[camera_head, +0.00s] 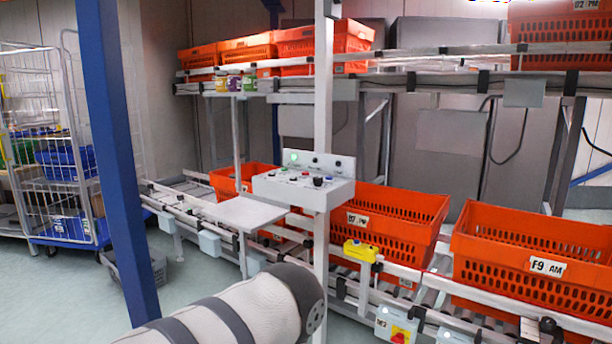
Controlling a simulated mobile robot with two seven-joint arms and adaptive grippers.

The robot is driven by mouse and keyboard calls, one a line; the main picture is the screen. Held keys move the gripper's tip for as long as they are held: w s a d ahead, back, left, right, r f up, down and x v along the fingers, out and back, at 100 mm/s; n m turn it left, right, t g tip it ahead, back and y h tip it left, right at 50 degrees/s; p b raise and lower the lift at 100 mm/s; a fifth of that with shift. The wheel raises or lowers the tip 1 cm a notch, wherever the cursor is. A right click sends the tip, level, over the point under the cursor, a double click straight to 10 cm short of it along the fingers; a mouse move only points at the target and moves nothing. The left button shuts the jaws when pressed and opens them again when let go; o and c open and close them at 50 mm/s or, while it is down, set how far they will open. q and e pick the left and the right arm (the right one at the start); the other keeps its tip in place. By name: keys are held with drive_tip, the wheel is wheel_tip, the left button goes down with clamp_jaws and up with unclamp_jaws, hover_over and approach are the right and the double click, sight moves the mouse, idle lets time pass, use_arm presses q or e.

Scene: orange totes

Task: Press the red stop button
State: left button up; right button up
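A light grey control panel (268,188) is fixed to the pale upright post in the middle of the view. It carries several small buttons, with small red ones among them, a dark knob and a blue one. A green light shows on its raised back plate (315,162). A yellow box (360,250) with small buttons sits lower, on the conveyor rail right of the post; I cannot make out a red button on it. A red and yellow switch (399,335) is on a grey box at the bottom edge. A white and grey link of my arm shows at bottom centre. Neither gripper is in view.
Orange totes stand on the lower conveyor (352,222) (530,262) and on the upper shelf (323,44). A blue column (115,160) rises at left, before a wire cart (60,150). A small grey shelf (240,213) juts out below the panel. Open floor lies at lower left.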

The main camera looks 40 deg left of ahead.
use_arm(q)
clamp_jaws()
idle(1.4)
